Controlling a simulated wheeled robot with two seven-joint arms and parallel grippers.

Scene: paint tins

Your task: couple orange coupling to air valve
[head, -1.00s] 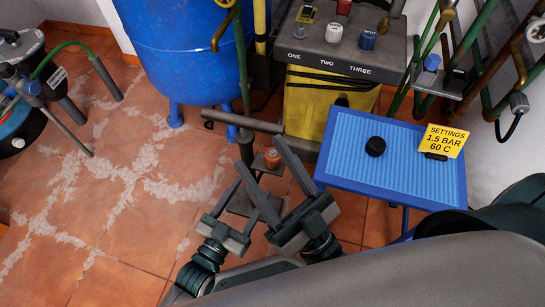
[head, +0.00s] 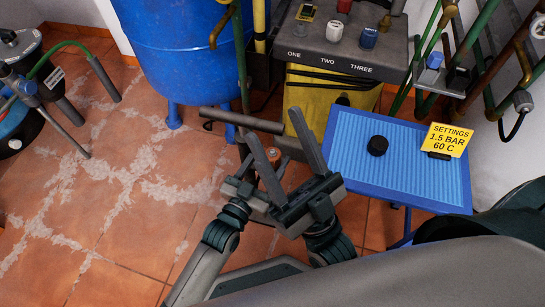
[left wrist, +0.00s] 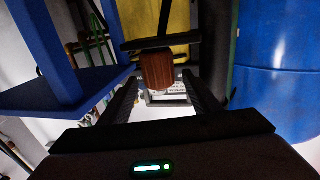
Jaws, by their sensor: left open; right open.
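The orange-brown coupling (left wrist: 158,70) shows in the left wrist view just beyond and between the fingers of my left gripper (left wrist: 160,88), which is open and not closed on it. My left gripper (head: 258,172) is partly covered by my right gripper (head: 271,126). My right gripper is open and empty, its fingers pointing up the picture. I cannot tell which fitting is the air valve.
A blue table (head: 400,165) at right holds a black round knob (head: 377,145) and a yellow settings card (head: 446,140). A grey bar (head: 240,120) lies just beyond my grippers. A blue tank (head: 190,50) and a labelled control box (head: 350,45) stand behind.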

